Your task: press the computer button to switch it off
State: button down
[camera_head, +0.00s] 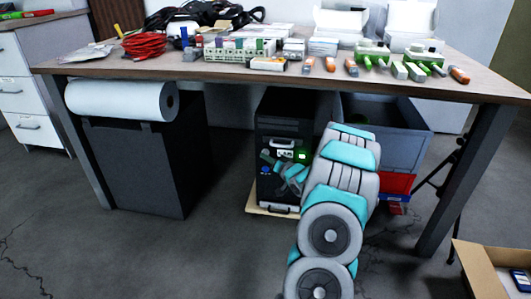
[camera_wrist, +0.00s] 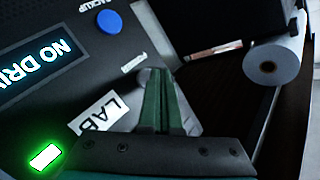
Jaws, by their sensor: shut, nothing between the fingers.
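The black computer tower (camera_head: 278,130) stands under the table, and its front panel (camera_wrist: 40,25) fills the left of the wrist view. A glowing green rectangular light or button (camera_head: 302,155) is on the front; it also shows in the wrist view (camera_wrist: 45,156) at lower left. A round blue button (camera_wrist: 109,22), with lettering that seems to read "BACKUP", is at the top. Whether the tips touch the panel I cannot tell.
A dark bin (camera_head: 135,165) and a white paper roll (camera_head: 120,100) are left of the tower. A grey-blue crate (camera_head: 405,140) stands right of it, behind my arm. The table top (camera_head: 100,68) above holds many parts. An open cardboard box (camera_head: 475,265) is at lower right.

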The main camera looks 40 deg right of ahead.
jog(key=shift+w+d+p, duration=0.35)
jog(key=shift+d+p, duration=0.05)
jog(key=shift+p, duration=0.45)
dwell(0.4)
jog(key=shift+s+a, duration=0.35)
dwell(0.3)
jog(key=s+a+b, duration=0.1)
jog(key=s+a, duration=0.3)
jog(key=shift+a, duration=0.3)
dwell(0.6)
